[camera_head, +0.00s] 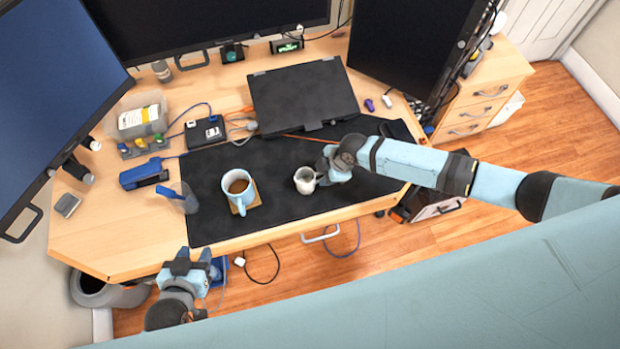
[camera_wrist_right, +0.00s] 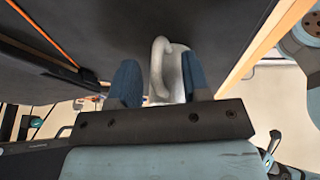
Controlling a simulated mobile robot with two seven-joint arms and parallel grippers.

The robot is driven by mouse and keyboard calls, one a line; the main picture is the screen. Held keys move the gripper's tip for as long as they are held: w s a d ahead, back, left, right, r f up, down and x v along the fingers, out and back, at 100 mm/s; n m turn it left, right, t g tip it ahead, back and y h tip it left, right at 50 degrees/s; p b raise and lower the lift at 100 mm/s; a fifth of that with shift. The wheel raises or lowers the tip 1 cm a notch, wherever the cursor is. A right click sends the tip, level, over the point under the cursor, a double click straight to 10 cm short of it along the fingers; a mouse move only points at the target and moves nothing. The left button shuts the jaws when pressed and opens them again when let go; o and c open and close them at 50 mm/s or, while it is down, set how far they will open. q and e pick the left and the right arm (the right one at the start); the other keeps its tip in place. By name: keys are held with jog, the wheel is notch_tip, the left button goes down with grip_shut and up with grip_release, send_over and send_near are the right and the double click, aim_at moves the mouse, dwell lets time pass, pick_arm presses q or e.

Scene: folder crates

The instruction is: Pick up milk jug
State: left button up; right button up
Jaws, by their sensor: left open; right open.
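The milk jug (camera_head: 305,181) is a small whitish jug standing on the black desk mat (camera_head: 290,212), right of the blue mug. My right gripper (camera_head: 326,172) is at the jug's right side. In the right wrist view the jug's handle (camera_wrist_right: 158,66) and part of its body lie between the two blue fingers of the right gripper (camera_wrist_right: 160,84). The fingers are open; contact cannot be told. My left gripper (camera_head: 196,262) is open and empty, low in front of the desk's front edge, away from the jug.
A blue mug (camera_head: 238,188) with brown drink stands on a coaster left of the jug. A closed laptop (camera_head: 302,95) lies behind. A clear cup (camera_head: 186,198) and a blue stapler-like object (camera_head: 143,174) are at the left. The mat's middle is mostly free.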

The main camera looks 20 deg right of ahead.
grip_shut()
jog(key=shift+r, duration=0.15)
dwell(0.4)
notch_tip(320, 180, up, 20)
jog(key=b, duration=0.1)
jog(key=shift+f, duration=0.2)
dwell(0.8)
dwell(0.9)
